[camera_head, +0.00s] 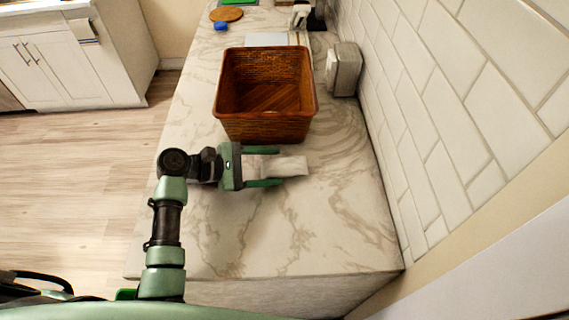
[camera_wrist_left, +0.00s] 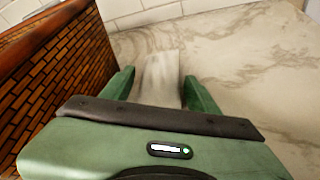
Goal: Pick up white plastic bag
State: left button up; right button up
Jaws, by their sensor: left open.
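The white plastic bag (camera_head: 288,166) lies on the marble counter, just in front of the wicker basket. My left gripper (camera_head: 277,168) is open, with its green fingers on either side of the bag. In the left wrist view the bag (camera_wrist_left: 159,80) shows between the two fingers of my left gripper (camera_wrist_left: 160,88). The bag reaches a little past the fingertips. I cannot tell whether the fingers touch it. The bag's near end is partly hidden by the gripper body. My right gripper is not in view.
The brown wicker basket (camera_head: 265,133) stands close behind the left gripper; it fills the left of the wrist view (camera_wrist_left: 50,75). A grey-white box (camera_head: 344,70) stands by the tiled wall (camera_head: 440,120). The front of the counter (camera_head: 290,235) is clear.

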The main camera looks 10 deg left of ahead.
pick_arm(q)
jog(key=c, duration=1.1)
jog(key=shift+r, duration=0.1)
notch_tip(320, 180, up, 20)
jog(key=shift+b, duration=0.35)
